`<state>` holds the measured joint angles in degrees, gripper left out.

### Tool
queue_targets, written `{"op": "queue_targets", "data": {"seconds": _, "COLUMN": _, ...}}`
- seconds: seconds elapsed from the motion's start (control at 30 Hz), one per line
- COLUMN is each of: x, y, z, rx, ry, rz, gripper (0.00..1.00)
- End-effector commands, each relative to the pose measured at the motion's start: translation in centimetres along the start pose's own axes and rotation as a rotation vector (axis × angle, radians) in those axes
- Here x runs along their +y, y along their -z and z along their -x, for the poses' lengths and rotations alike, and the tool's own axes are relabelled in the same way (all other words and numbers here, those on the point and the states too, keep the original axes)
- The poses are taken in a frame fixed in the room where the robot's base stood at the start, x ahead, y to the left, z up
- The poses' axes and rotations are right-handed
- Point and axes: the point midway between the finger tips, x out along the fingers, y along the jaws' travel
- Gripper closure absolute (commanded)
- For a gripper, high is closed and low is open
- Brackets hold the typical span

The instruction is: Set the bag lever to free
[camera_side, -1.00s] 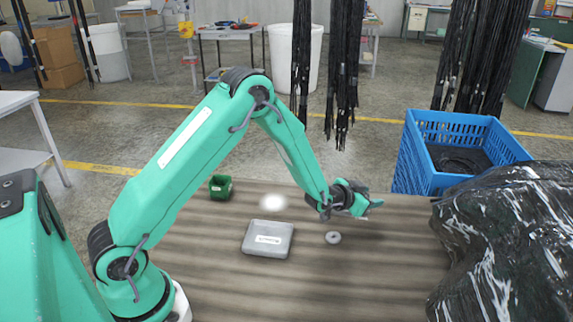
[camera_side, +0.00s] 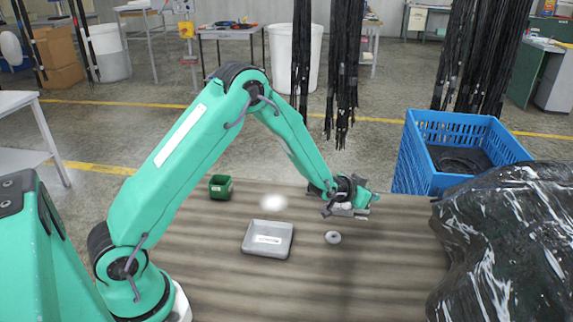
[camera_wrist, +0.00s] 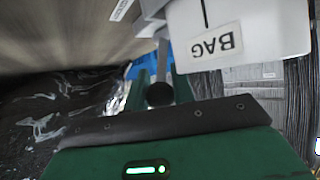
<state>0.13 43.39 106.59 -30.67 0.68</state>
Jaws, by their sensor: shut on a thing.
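In the wrist view a white box (camera_wrist: 240,25) carries a label reading BAG, upside down in the picture. A grey lever stem (camera_wrist: 163,62) beside it ends in a round black knob (camera_wrist: 160,95). Green fingers of my gripper (camera_wrist: 160,84) stand on either side of the knob, and the gripper is shut on the lever. In the side view my gripper (camera_side: 350,211) is low at the back edge of the table, with a small white part at it. The lever cannot be made out there, and its setting cannot be read.
The brown table (camera_side: 350,275) holds a grey tray (camera_side: 268,240), a small green bin (camera_side: 220,187) and a grey ring (camera_side: 333,237). A shiny black bag (camera_side: 500,250) fills the right side. A blue crate (camera_side: 420,160) stands behind. Black hoses (camera_side: 343,80) hang above.

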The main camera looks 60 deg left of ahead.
Motion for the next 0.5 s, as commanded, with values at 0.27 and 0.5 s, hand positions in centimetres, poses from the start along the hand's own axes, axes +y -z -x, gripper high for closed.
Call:
{"op": "queue_targets", "data": {"seconds": 0.27, "x": -0.18, "y": 0.18, "z": -0.22, "rx": -0.066, "ry": 0.003, "rz": 0.056, "gripper": 1.0}}
{"op": "queue_targets", "data": {"seconds": 0.5, "x": -0.11, "y": 0.19, "z": -0.21, "rx": -0.068, "ry": 0.003, "rz": 0.057, "gripper": 1.0}}
